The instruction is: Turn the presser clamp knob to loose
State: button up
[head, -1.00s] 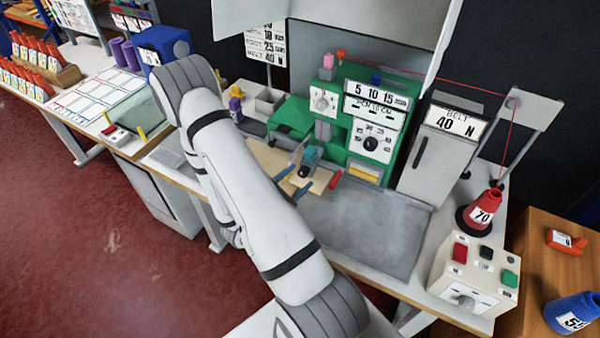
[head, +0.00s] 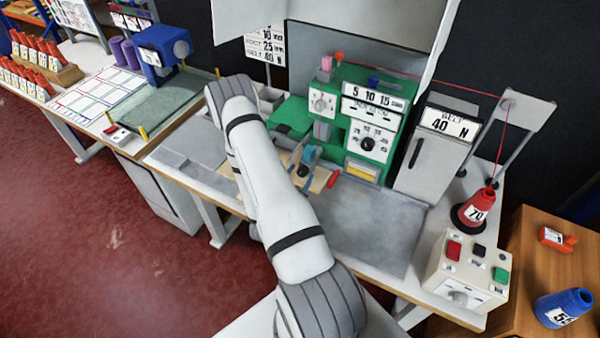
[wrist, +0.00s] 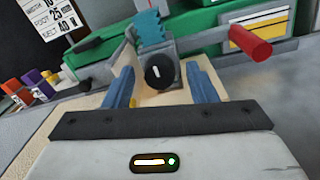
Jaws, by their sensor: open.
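In the wrist view a round black knob (wrist: 159,72) with a short, roughly upright white mark faces me on a grey block below a toothed teal part (wrist: 152,33). It looks like the presser clamp knob. My gripper (wrist: 160,80) is open, with one blue finger on each side of the knob in the picture. I see no contact, and the remaining depth to the knob is unclear. In the head view the knob (head: 303,170) is small, beside the teal part (head: 310,153), and my arm partly hides the gripper. I cannot read any loose or tight label.
A red-ended lever (wrist: 250,38) sticks out to the right of the knob. The green machine (head: 352,110) stands behind. A grey plate (head: 370,225) lies clear at front right, and a control box (head: 465,275) with buttons stands farther right.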

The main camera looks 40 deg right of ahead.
jog(key=shift+w+d, duration=0.15)
jog(key=shift+d, duration=0.2)
jog(key=shift+c, duration=0.4)
jog(key=c, duration=0.9)
